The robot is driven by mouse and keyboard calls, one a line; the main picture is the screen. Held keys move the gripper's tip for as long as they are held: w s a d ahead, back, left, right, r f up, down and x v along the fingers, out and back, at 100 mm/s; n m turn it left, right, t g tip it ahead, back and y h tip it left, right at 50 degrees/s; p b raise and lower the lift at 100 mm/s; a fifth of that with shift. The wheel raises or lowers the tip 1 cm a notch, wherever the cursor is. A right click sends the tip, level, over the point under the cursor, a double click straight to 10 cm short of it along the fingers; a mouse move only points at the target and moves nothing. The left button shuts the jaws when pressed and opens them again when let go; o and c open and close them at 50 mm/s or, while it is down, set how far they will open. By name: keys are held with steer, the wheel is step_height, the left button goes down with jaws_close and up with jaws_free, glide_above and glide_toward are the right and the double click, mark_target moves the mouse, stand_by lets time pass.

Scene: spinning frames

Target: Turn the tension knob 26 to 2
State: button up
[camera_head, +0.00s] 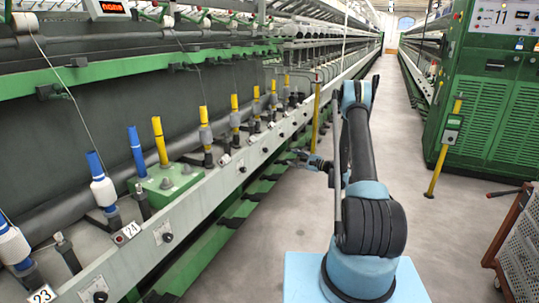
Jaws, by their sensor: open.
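The spinning frame's grey rail (190,215) runs along the left, with small dark round knobs on its face. Plates 23 (42,295) and 24 (131,230) can be read, and one dark knob (167,238) sits just right of plate 24. Farther plates are too small to read, so I cannot tell which knob is the tension knob 26, nor its setting. My gripper (290,159) is open and empty, reaching left toward the rail's lower side, farther along the aisle. It is small, and I cannot tell if it touches anything.
Yellow and blue bobbins (137,150) stand along the rail. A yellow post (316,118) rises by the frame behind my gripper. A green cabinet (487,105) with a yellow stand (437,165) is at right, and a brown crate (515,245) at lower right. The aisle floor between is clear.

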mark_target(267, 151)
steer(key=x, duration=1.7)
steer(key=shift+s, duration=0.1)
steer(key=c, duration=1.1)
